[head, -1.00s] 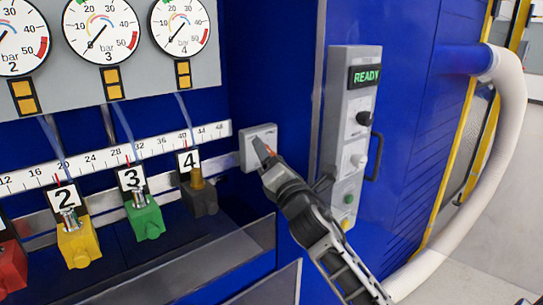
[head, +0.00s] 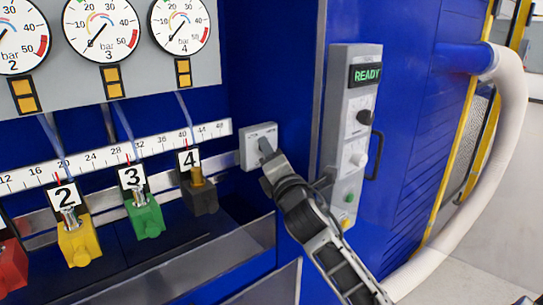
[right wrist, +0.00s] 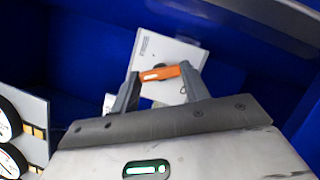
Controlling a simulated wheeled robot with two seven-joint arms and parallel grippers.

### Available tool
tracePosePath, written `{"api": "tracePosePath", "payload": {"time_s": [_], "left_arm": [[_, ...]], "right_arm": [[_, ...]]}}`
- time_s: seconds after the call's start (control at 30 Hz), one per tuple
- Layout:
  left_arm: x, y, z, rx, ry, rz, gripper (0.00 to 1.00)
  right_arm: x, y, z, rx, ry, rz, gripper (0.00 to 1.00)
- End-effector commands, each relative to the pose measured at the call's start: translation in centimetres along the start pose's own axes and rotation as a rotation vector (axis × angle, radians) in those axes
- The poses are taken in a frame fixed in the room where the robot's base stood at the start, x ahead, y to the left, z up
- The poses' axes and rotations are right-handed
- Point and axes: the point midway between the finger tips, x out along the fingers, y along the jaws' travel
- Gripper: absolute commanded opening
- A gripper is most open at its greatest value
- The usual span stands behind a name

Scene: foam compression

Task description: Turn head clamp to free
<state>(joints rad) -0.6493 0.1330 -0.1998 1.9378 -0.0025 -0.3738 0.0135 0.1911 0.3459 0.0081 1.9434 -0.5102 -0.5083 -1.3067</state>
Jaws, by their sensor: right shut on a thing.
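The head clamp switch is a pale grey square plate (head: 250,136) on the blue wall, right of the scale rail. It also shows in the right wrist view (right wrist: 165,50). Its orange handle (right wrist: 160,73) lies across between my right gripper's fingers, slightly tilted, its right end a little higher in that view. My right gripper (head: 266,150) is at the plate and shut on the handle; its fingers show in the right wrist view (right wrist: 160,82). In the head view the gripper hides the handle. My left gripper is not in view.
A grey control panel (head: 352,130) with a green READY display and knobs stands just right of my right gripper. Numbered coloured blocks, yellow (head: 78,242), green (head: 146,218) and dark grey (head: 200,198), sit left under the gauges (head: 100,28). A metal ledge (head: 225,260) runs below.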

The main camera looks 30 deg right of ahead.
Motion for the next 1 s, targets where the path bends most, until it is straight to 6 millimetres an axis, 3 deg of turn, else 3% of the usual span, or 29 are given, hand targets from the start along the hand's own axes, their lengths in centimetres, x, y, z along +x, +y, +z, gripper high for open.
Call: {"api": "tracePosePath", "payload": {"time_s": [1.0], "left_arm": [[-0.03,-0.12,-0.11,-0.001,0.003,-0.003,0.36]], "right_arm": [[0.14,0.69,0.35,0.887,0.0,-0.369,0.23]]}}
